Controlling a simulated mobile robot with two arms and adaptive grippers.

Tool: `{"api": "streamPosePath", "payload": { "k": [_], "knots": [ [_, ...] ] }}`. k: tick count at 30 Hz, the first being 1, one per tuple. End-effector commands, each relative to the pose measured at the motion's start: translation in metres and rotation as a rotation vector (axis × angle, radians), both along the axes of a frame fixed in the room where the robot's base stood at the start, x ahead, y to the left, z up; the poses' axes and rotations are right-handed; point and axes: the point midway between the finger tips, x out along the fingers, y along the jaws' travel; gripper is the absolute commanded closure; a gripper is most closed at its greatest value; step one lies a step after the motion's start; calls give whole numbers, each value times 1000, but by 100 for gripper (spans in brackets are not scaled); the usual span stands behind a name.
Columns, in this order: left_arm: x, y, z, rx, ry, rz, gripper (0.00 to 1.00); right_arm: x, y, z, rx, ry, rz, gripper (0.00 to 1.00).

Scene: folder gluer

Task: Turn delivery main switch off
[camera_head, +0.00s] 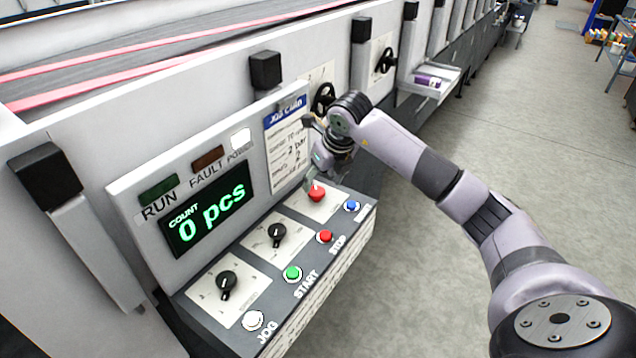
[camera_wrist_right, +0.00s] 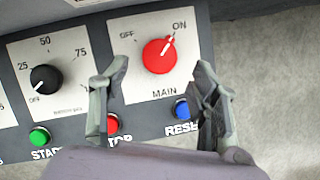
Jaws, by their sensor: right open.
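The delivery main switch is a red rotary knob (camera_head: 317,192) at the far end of the sloped control panel. In the right wrist view the red knob (camera_wrist_right: 160,56) sits on a white plate marked OFF, ON and MAIN. Its white pointer line points toward ON. My right gripper (camera_head: 318,178) hovers over the knob in the head view. In the right wrist view its two fingers (camera_wrist_right: 158,85) are spread apart, with the knob between and beyond them. They do not appear to touch it. My left gripper is not in view.
The panel carries black dials (camera_head: 277,235), a red STOP button (camera_head: 325,236), a blue RESET button (camera_wrist_right: 181,108), a green START button (camera_head: 292,273) and a white JOG button (camera_head: 253,320). A display (camera_head: 207,212) reads 0 pcs. Open floor lies to the right.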

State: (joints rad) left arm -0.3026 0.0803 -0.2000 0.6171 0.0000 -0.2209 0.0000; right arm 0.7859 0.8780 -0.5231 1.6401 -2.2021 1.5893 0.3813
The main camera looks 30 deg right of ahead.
Motion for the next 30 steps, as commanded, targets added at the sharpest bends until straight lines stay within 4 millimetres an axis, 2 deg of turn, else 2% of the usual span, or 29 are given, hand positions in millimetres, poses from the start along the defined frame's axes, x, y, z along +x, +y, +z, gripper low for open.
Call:
{"api": "streamPosePath", "payload": {
  "k": [2,5,11,20,30],
  "knots": [
    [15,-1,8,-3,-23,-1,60,5,1,-13,2,4,1,44],
    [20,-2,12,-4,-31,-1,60,11,0,-26,3,3,-1,44],
    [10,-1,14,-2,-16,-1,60,17,0,-40,0,0,0,44],
    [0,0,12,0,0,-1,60,17,0,-42,0,-1,1,44],
    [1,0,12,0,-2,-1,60,17,0,-42,0,-1,1,67]
  ]
}}
